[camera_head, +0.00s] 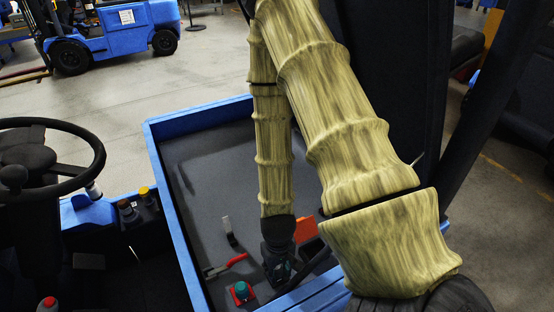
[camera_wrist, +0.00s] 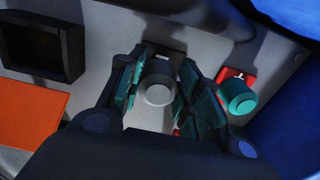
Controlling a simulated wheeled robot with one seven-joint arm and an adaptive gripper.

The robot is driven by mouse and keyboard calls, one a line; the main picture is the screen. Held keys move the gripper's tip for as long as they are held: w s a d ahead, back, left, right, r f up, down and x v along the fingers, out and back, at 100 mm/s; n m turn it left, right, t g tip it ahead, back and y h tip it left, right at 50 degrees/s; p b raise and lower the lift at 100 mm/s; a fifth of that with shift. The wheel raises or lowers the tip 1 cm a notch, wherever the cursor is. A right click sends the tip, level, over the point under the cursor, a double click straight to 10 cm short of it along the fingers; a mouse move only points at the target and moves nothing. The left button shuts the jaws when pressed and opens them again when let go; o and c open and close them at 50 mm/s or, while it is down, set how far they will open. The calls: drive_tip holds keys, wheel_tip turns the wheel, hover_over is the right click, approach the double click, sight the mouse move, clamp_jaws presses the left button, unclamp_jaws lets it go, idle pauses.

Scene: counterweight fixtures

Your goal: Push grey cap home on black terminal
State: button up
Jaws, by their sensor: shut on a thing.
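My gripper (camera_head: 278,270) points down into the blue-rimmed bay. In the wrist view its two green-padded fingers (camera_wrist: 158,96) stand either side of the round grey cap (camera_wrist: 158,90), and they are shut on it. The cap's round face is towards the wrist camera. In the head view the gripper hides the cap.
A teal cap (camera_wrist: 238,97) on a red base (camera_head: 240,300) stands close to the right finger in the wrist view. An orange block (camera_wrist: 30,115) and a black open box (camera_wrist: 42,45) lie left. A red-handled lever (camera_head: 232,262) lies near the gripper. The blue rim (camera_head: 172,215) bounds the bay.

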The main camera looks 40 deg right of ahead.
drive_tip(key=shift+f+b, duration=0.6)
drive_tip(key=shift+f, duration=0.3)
drive_tip(key=o, duration=0.8)
drive_tip(key=shift+c, duration=0.2)
drive_tip(key=shift+r, duration=0.1)
drive_tip(key=shift+r+p, duration=3.45)
drive_tip(key=shift+r, duration=1.9)
drive_tip(key=shift+w+f+b, duration=0.1)
drive_tip(key=shift+f+b, duration=0.3)
drive_tip(key=shift+b, duration=0.25)
drive_tip(key=shift+w+b, duration=0.2)
drive_tip(key=shift+b, duration=0.35)
drive_tip(key=shift+w+b, duration=0.15)
drive_tip(key=shift+b, duration=0.15)
